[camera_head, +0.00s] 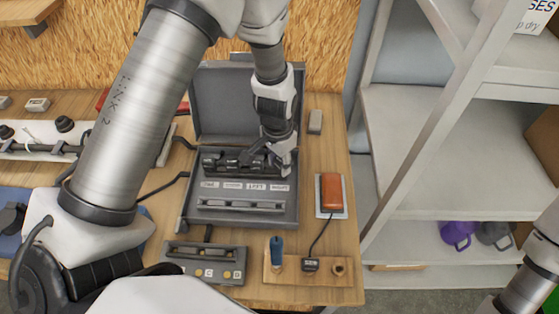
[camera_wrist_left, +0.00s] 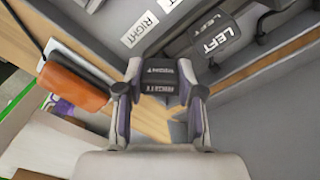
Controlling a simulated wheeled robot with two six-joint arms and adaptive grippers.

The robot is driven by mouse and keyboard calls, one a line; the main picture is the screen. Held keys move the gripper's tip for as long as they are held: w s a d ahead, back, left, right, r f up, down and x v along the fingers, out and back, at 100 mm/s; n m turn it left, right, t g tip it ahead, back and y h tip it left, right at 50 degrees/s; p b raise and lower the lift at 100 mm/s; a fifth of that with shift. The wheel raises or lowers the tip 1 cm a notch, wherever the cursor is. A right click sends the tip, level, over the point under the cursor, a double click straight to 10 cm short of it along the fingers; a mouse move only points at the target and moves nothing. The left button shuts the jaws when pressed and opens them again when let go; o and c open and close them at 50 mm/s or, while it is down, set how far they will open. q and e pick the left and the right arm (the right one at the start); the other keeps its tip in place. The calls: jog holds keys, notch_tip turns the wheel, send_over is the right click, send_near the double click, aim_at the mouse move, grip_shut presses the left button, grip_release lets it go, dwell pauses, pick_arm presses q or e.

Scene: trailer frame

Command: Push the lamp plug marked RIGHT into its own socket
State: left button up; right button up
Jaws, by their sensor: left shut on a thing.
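My left gripper (camera_head: 279,158) is over the right end of the row of dark plugs in the open grey case (camera_head: 193,220). In the left wrist view the gripper (camera_wrist_left: 165,92) is shut on a dark plug (camera_wrist_left: 164,84) with white lettering that reads RIGHT. A white RIGHT label (camera_wrist_left: 139,30) is on the grey panel, apart from the held plug. The dark plug marked LEFT (camera_wrist_left: 215,37) sits beside it. The socket for the held plug is hidden, and I cannot tell how far in the plug is. My right gripper is out of view.
An orange box (camera_head: 332,192) lies on a white pad right of the case. In front are a wooden block with a blue-handled tool (camera_head: 277,252) and a grey switch panel (camera_head: 203,262). White shelving (camera_head: 450,150) stands at the right.

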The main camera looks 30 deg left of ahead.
pick_arm(q)
jog(key=shift+f+b, duration=0.35)
jog(key=shift+f, duration=0.2)
jog(key=o, duration=1.2)
jog(key=shift+o, duration=0.2)
notch_tip(320, 180, up, 7)
jog(key=p, duration=0.6)
jog(key=shift+r, duration=0.1)
